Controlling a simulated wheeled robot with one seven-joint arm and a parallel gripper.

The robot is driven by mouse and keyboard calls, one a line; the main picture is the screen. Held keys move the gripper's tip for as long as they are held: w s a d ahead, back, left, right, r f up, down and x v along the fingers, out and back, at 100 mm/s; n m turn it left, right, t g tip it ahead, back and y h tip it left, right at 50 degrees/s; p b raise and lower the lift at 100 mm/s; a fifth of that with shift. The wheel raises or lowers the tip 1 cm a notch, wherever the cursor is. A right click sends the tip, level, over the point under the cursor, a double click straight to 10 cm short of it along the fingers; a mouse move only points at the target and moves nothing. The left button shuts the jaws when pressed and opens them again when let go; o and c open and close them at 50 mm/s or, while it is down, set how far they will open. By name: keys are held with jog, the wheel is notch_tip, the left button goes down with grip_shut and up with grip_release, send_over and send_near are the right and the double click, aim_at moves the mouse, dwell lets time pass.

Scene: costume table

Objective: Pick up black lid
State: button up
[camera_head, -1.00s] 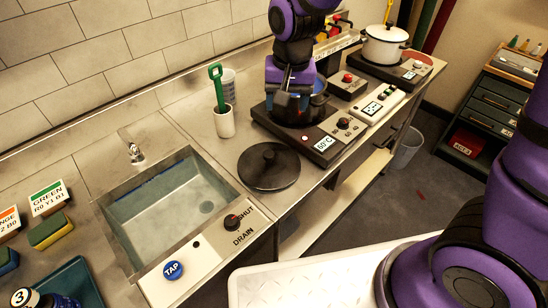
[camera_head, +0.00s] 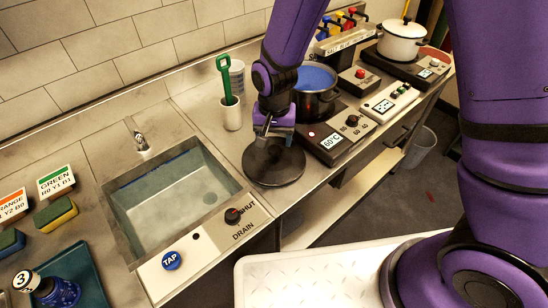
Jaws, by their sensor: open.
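The black lid (camera_head: 282,171) lies flat on the metal counter between the sink and the hot plate. My gripper (camera_head: 272,136) is over the middle of the lid, pointing down. It is open, with its fingers at or just above the lid's knob. The knob is hidden behind the fingers, so I cannot tell whether they touch it.
A black pot (camera_head: 315,92) with blue contents stands on a hot plate (camera_head: 338,138) just right of my arm. A white cup (camera_head: 232,115) with a green-handled tool stands behind the lid. The sink (camera_head: 176,204) is to the left. A white pot (camera_head: 401,42) stands farther back.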

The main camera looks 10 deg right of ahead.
aim_at(274, 148)
jog(key=shift+s+f, duration=0.1)
jog(key=shift+f, duration=2.3)
jog(key=shift+c, duration=0.2)
jog(key=c, duration=1.1)
